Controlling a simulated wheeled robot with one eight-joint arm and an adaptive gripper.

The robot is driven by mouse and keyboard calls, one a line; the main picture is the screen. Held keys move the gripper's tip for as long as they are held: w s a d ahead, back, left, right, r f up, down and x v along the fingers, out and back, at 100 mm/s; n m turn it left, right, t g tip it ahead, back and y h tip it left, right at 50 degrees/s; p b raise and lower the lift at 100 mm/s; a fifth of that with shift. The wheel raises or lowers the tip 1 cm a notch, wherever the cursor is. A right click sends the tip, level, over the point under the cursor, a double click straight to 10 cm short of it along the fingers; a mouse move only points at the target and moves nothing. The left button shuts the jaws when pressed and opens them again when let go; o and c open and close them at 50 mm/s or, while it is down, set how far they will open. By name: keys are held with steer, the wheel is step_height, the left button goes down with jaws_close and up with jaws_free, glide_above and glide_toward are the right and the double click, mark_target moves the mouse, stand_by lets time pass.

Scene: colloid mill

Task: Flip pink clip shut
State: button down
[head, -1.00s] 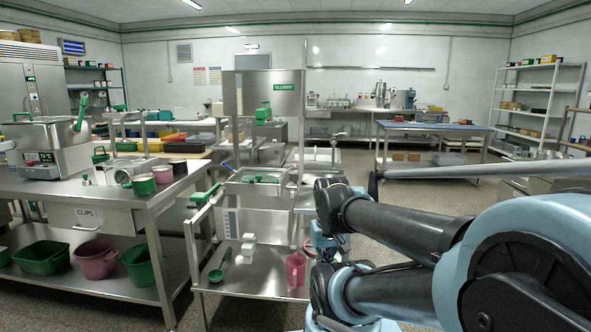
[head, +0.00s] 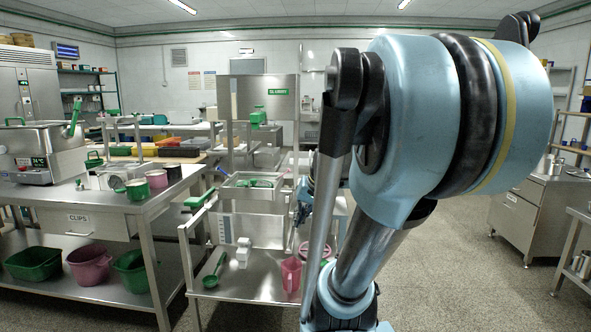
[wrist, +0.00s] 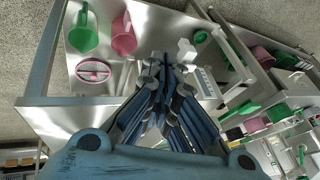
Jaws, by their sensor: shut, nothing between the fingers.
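I cannot pick out a pink clip for certain in either view. In the wrist view a small pink piece (wrist: 256,125) lies among green parts at the right, too small to identify. My gripper (wrist: 164,62) is shut and empty, pointing down over the steel cart. A pink jug (wrist: 123,36) and a pink ring-shaped wheel (wrist: 93,71) lie beyond its fingertips to the left. In the head view my arm hides part of the cart's right side, and the pink jug (head: 291,275) shows on its lower shelf.
A green scoop (head: 212,277) and white blocks (head: 243,250) sit on the cart's lower shelf. A steel cabinet (head: 535,215) stands right; floor there is open.

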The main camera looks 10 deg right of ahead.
steer(key=w+d+r+m+t, duration=0.2)
steer(key=w+d+r, duration=0.2)
steer(key=w, duration=0.6)
steer(key=w+d+r+m+t+y, duration=0.1)
steer(key=w+d+r, duration=0.3)
steer(key=w, duration=0.6)
steer(key=w+d+r+m+t+y, duration=0.1)
steer(key=w+d+r+t, duration=0.3)
steer(key=w, duration=0.7)
steer(key=shift+d+r+m, duration=0.3)
steer(key=shift+r+m, duration=0.2)
steer(key=shift+m, duration=0.4)
steer(key=shift+w, duration=0.1)
steer(key=s+a+f+x, duration=0.1)
steer(key=a+x, duration=0.1)
steer(key=x, duration=1.1)
steer(key=shift+s, duration=0.3)
